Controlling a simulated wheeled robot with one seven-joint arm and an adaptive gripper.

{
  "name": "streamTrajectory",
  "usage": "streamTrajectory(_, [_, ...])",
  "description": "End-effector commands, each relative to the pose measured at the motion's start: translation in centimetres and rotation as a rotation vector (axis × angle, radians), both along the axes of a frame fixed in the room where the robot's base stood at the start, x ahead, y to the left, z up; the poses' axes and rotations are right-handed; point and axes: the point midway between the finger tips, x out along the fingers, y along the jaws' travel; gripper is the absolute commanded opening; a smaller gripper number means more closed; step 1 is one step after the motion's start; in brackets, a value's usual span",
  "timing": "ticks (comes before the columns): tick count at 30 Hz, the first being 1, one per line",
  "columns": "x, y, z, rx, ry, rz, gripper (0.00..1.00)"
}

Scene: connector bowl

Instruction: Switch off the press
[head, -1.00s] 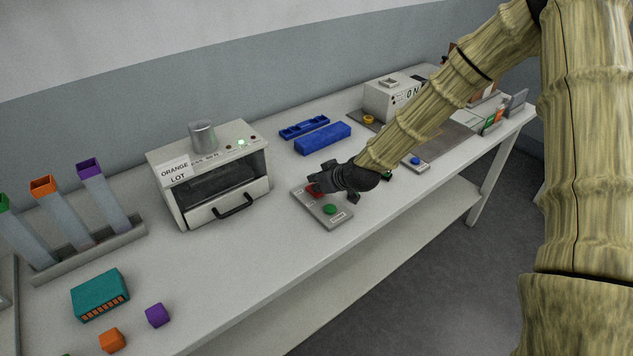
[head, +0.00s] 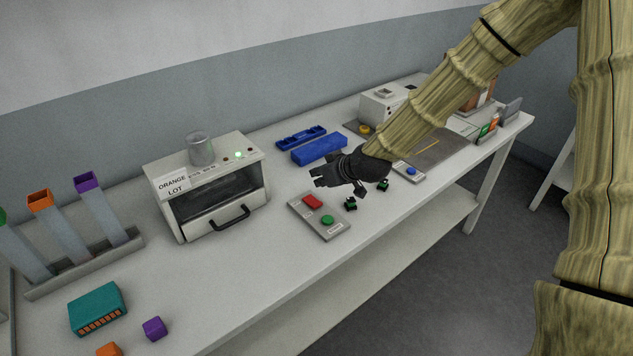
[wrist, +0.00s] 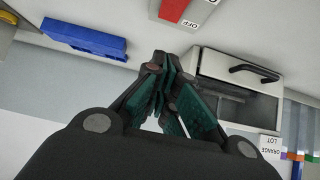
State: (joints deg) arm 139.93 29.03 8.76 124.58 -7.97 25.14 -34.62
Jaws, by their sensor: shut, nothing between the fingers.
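A grey control plate (head: 318,222) lies on the bench with a red button (head: 312,201) and a green button (head: 328,220). In the wrist view the red button (wrist: 172,9) has an OFF label beside it. A white box-shaped machine (head: 259,184) with a front handle stands left of the plate. A small green lamp (head: 239,155) glows on it, and a sign (head: 173,186) reads ORANGE LOT. My gripper (head: 317,177) is shut and empty, above the bench just behind the red button and apart from it. It also shows in the wrist view (wrist: 160,62).
Blue trays (head: 320,149) lie behind my gripper. Small dark green parts (head: 351,204) sit right of the plate. A second white machine (head: 378,106) at the back is partly hidden by my arm. A blue button plate (head: 408,173) lies right.

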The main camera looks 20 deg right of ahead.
Motion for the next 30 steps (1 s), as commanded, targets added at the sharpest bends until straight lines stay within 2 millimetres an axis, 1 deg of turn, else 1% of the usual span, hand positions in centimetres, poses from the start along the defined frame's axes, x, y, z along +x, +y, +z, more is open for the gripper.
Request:
streamTrajectory(9, [-1.8, -0.6, 2.4, 0.000, -0.001, 0.000, 0.00])
streamTrajectory(15, [-2.5, -1.0, 3.4, -0.001, 0.000, -0.001, 0.00])
streamTrajectory(21, [-2.8, -1.0, 3.8, 0.000, 0.000, 0.000, 0.00])
streamTrajectory(30, [-2.8, -1.0, 3.8, 0.000, 0.000, 0.000, 0.00])
